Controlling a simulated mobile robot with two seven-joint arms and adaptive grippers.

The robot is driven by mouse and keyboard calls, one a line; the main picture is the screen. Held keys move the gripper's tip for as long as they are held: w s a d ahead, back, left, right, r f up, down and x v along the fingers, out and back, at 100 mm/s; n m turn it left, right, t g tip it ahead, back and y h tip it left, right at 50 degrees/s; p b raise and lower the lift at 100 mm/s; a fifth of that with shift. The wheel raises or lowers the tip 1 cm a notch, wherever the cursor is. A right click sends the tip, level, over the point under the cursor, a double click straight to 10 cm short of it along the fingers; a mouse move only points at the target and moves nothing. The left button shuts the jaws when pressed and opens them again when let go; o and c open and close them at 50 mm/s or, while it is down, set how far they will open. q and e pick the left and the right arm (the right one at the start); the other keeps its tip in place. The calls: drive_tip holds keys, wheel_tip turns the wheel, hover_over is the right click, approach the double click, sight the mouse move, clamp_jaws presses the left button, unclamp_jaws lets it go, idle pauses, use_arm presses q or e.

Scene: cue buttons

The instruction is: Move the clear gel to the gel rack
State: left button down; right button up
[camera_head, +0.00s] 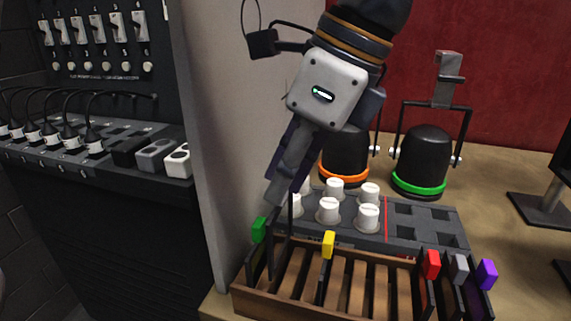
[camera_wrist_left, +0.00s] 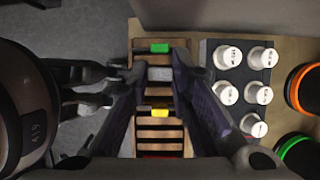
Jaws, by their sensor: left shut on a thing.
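The gel rack (camera_head: 258,303) is a slotted wooden tray at the bottom of the head view; its slats (camera_wrist_left: 160,134) show in the left wrist view. My left gripper (camera_head: 280,190) points down over the rack's left part. It is shut on the clear gel, whose pale grey tab (camera_wrist_left: 158,73) shows between the fingers in the wrist view. The gel hangs between the green-tabbed gel (camera_head: 259,229) and the yellow-tabbed gel (camera_head: 328,244). Its lower frame reaches down to the slots; I cannot tell whether it is seated. My right gripper is not in view.
Red (camera_head: 431,264), grey (camera_head: 459,268) and purple (camera_head: 487,274) tabs stand at the rack's right. Behind is a dark block (camera_head: 429,241) with several white-capped bottles (camera_head: 328,210). Two black lamps stand farther back. A grey wall (camera_head: 214,130) is close on the left.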

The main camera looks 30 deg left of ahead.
sight(283, 225)
use_arm(q)
drive_tip(key=shift+f, duration=3.2)
drive_tip(key=c, duration=1.4)
unclamp_jaws()
drive_tip(key=shift+o, duration=0.2)
drive_tip(key=v, duration=1.2)
